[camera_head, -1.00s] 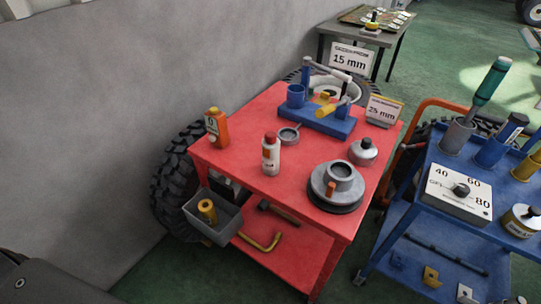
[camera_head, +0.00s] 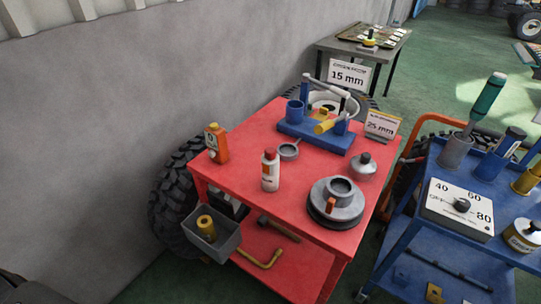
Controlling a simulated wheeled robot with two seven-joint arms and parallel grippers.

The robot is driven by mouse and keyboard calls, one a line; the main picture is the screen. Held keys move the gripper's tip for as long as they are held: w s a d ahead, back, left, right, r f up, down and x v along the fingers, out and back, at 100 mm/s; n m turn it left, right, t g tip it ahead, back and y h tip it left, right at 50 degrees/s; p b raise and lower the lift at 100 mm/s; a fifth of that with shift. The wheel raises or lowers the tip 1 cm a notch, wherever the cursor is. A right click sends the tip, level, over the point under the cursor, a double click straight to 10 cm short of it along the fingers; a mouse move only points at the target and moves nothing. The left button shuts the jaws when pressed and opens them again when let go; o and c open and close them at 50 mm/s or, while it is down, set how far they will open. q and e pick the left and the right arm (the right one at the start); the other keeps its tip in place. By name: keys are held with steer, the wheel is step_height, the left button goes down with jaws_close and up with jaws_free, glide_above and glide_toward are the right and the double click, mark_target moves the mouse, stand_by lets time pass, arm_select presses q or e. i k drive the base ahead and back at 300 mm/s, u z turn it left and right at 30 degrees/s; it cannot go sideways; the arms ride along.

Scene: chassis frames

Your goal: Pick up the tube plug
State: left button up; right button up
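I cannot tell for sure which object is the tube plug. A blue fixture (camera_head: 310,135) at the back of the red table has a grey bent tube (camera_head: 327,90) and a yellow cylinder (camera_head: 325,126) on it. A small yellow hollow cylinder (camera_head: 206,225) stands in a grey bin (camera_head: 226,242) at the table's left front side. A grey round lidded pot (camera_head: 363,167) stands at the table's right. Neither of my grippers is in view.
The red table (camera_head: 240,180) also holds an orange bottle (camera_head: 217,145), a white red-capped bottle (camera_head: 270,172), a grey ring-shaped part (camera_head: 288,151) and a round turntable-like device (camera_head: 337,203). A blue cart (camera_head: 410,222) stands close at right. A grey wall (camera_head: 90,150) is at left.

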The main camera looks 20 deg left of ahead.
mark_target(269, 153)
steer(key=z, duration=2.35)
steer(key=k, duration=1.45)
steer(key=u, duration=1.75)
steer(key=i, duration=0.5)
steer(key=u, duration=0.05)
